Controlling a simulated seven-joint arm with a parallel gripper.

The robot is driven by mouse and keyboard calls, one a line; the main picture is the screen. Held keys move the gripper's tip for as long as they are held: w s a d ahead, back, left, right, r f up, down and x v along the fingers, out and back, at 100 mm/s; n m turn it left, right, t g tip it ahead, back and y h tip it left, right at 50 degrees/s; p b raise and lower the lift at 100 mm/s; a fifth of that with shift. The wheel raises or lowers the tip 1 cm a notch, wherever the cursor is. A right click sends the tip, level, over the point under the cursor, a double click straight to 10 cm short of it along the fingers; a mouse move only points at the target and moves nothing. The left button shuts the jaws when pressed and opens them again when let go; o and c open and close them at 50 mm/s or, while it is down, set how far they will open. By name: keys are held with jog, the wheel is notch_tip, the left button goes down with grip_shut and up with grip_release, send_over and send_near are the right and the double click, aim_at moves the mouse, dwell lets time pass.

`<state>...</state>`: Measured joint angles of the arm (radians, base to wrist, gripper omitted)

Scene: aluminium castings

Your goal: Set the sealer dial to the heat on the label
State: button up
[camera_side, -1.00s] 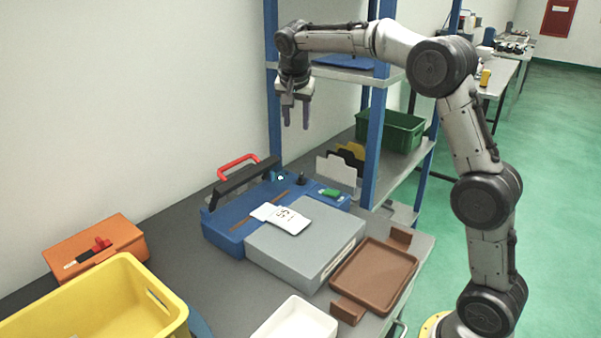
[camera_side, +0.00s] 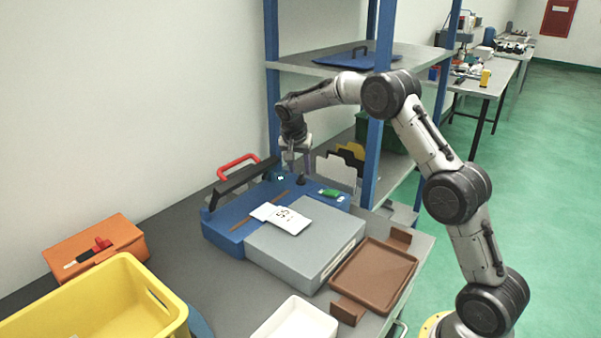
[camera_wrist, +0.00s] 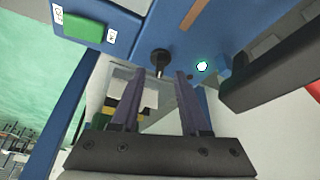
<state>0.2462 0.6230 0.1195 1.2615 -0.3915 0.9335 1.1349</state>
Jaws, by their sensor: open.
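The blue sealer (camera_side: 228,232) lies on the bench with its dark sealing arm (camera_side: 238,183) raised and a red handle (camera_side: 238,165) behind it. A small black dial knob (camera_side: 300,181) stands on its top; in the wrist view the knob (camera_wrist: 160,60) shows just beyond the fingertips. A lit indicator (camera_wrist: 202,67) is beside it. A white label (camera_side: 287,219) reading what looks like 55 lies across the sealer and the grey block. My gripper (camera_side: 297,165) is open just above the knob; in the wrist view the fingers (camera_wrist: 165,75) are apart, with nothing between them.
A green switch (camera_side: 331,194) is on the sealer near the knob. A grey block (camera_side: 305,250), brown tray (camera_side: 374,275), white tray (camera_side: 296,322), yellow crate (camera_side: 100,300) and orange box (camera_side: 95,247) crowd the bench. A blue shelf post (camera_side: 375,140) stands close to my arm.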

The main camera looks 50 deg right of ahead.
aim_at(301, 179)
jog(key=shift+x, duration=1.3)
jog(key=shift+c, duration=0.3)
grip_shut()
